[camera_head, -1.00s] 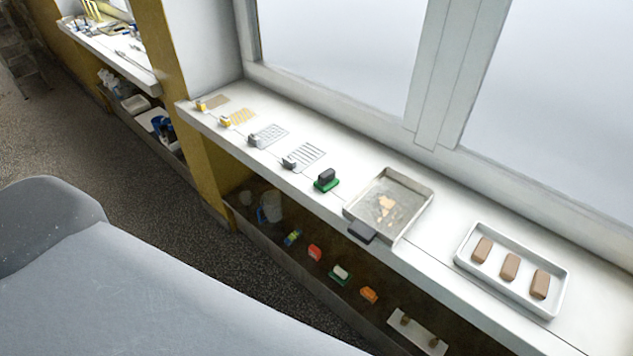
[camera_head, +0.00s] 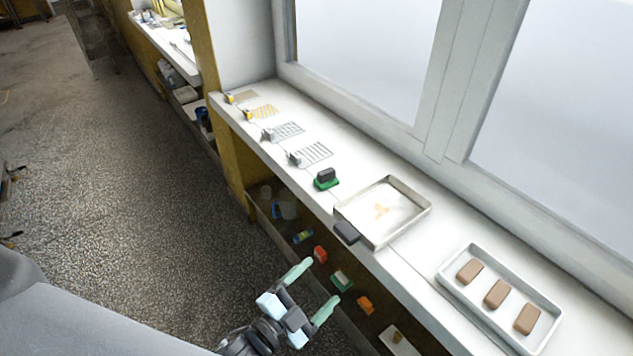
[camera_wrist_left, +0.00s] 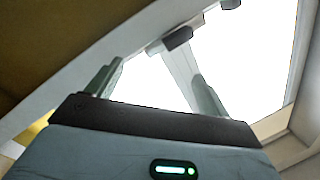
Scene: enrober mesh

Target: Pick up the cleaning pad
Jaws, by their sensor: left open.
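The cleaning pad, which I take to be the green block with a dark grip on top (camera_head: 326,179), sits on the white sill left of the metal tray in the head view. My left gripper (camera_head: 318,285) is open and empty, below and in front of the sill, apart from the pad. In the left wrist view its two fingers (camera_wrist_left: 153,85) stand apart with nothing between them. A dark block (camera_wrist_left: 178,38) shows beyond them at the sill edge; I cannot tell which thing it is. My right gripper is not in view.
The metal tray (camera_head: 349,210) has a dark block (camera_head: 346,232) at its front edge. A white tray (camera_head: 452,282) holds brown bars. Small mesh pieces (camera_head: 313,152) lie left of the pad. A lower shelf holds small coloured items (camera_head: 320,254). The window stands behind the sill.

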